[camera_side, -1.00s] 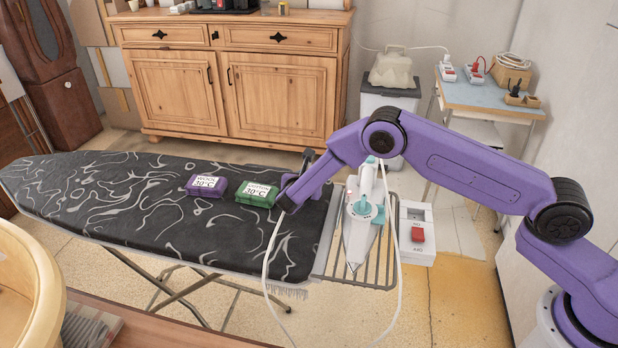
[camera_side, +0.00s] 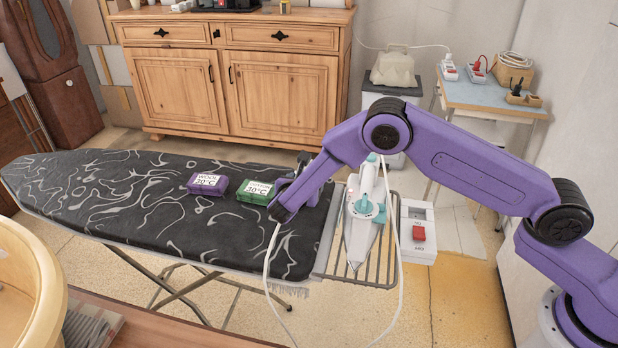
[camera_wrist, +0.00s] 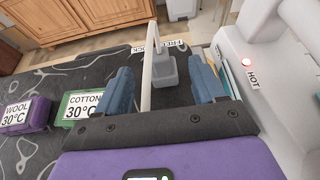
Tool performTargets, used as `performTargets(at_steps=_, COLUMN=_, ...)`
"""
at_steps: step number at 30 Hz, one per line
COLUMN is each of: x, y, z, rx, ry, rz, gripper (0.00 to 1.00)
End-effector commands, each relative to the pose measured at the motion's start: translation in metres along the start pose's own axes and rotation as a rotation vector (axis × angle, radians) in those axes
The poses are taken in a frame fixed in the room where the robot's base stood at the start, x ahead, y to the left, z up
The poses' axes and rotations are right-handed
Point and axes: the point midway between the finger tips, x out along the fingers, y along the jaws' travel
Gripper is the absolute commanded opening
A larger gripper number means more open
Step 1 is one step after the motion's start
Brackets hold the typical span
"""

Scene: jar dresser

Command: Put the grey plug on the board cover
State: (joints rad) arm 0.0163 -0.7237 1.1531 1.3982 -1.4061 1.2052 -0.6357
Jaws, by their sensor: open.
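The grey plug (camera_wrist: 165,72) shows in the wrist view between the two blue fingers of my open gripper (camera_wrist: 161,80), with a visible gap on each side. A white cord rises beside it. In the side view my gripper (camera_side: 283,207) is low over the right part of the black, white-swirled board cover (camera_side: 120,195) and hides the plug. The cover also shows in the wrist view (camera_wrist: 45,80). I cannot tell whether the plug touches the cover.
Left of my gripper lie a green COTTON box (camera_side: 256,192) and a purple WOOL box (camera_side: 208,184). A white-and-teal iron (camera_side: 362,215) stands on the metal rack (camera_side: 382,270) at right, near a switch box (camera_side: 417,240). The cord (camera_side: 268,265) loops below the board.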

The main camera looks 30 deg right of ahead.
Motion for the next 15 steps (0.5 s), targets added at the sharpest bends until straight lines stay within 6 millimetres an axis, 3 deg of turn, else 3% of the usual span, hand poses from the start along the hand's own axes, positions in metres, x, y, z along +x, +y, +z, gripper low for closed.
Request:
performTargets(at_steps=6, x=-0.040, y=0.001, z=0.000, rx=0.001, ry=0.000, rz=0.002, gripper=0.69)
performTargets(at_steps=15, x=-0.059, y=0.000, z=0.000, rx=0.001, ry=0.000, rz=-0.001, gripper=0.69)
